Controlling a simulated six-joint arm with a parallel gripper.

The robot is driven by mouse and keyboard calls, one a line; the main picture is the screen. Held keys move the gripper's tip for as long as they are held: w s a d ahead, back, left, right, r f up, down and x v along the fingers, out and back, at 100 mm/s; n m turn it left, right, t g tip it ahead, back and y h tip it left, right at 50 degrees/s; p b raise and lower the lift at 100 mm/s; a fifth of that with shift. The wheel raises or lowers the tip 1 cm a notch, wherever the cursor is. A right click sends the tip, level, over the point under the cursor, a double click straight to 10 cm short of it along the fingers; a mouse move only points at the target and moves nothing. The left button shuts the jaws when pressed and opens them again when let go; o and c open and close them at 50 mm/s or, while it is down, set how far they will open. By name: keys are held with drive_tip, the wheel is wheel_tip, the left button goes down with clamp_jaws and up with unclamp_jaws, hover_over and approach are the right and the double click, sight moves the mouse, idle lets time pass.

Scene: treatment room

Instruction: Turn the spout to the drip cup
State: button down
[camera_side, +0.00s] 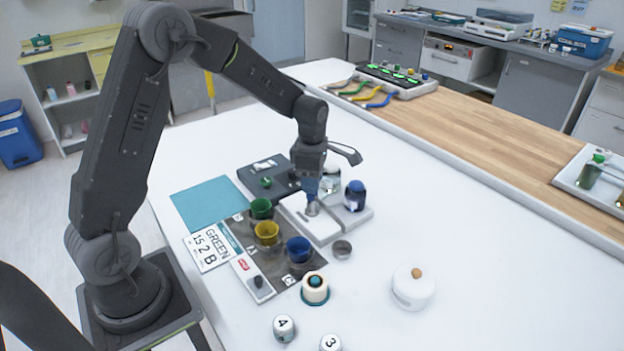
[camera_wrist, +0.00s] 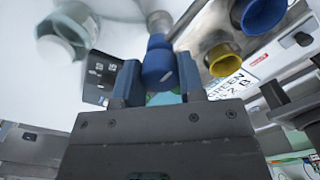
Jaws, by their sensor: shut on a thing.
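My gripper (camera_side: 313,182) points down over a white block-like base (camera_side: 325,228), right of the coloured cups. In the wrist view, a blue rounded part with a grey neck, which I take for the spout (camera_wrist: 158,62), stands between the two blue fingers (camera_wrist: 158,82). The gripper is shut on it. In the side view the fingers mostly hide it; a small metallic part (camera_side: 312,209) shows below them. A small round metal cup (camera_side: 342,249), perhaps the drip cup, stands by the base's near end. Which way the spout faces is unclear.
Green (camera_side: 262,208), yellow (camera_side: 267,233) and blue (camera_side: 299,249) cups stand on a dark panel beside my gripper. Jars with clear (camera_side: 330,180) and dark blue (camera_side: 355,196) bodies stand close behind it. A white lidded pot (camera_side: 413,288) is at right.

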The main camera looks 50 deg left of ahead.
drive_tip(key=c, duration=0.7)
unclamp_jaws()
wheel_tip(320, 180, up, 14)
drive_tip(key=shift+f, duration=0.1)
drive_tip(key=s+d+r+m+t, duration=0.1)
drive_tip(key=s+d+m+t, duration=0.1)
drive_tip(key=s+m, duration=0.5)
drive_tip(key=s+d+r+m+t, duration=0.1)
drive_tip(key=s+d+m, duration=0.3)
drive_tip(key=s+m, duration=0.4)
drive_tip(key=s+d+r+m+t, duration=0.1)
drive_tip(key=s+d+m+t, duration=0.1)
drive_tip(key=s+d+m, duration=0.2)
drive_tip(key=shift+s+m+t, duration=0.1)
drive_tip(key=shift+s+m, duration=0.5)
drive_tip(key=shift+m, duration=0.55)
drive_tip(key=shift+s+m+t, duration=0.1)
drive_tip(key=shift+s+m, duration=0.5)
drive_tip(key=shift+m, duration=0.6)
drive_tip(key=shift+s+m+t, duration=0.1)
drive_tip(key=shift+s+m, duration=0.5)
drive_tip(key=shift+m, duration=0.55)
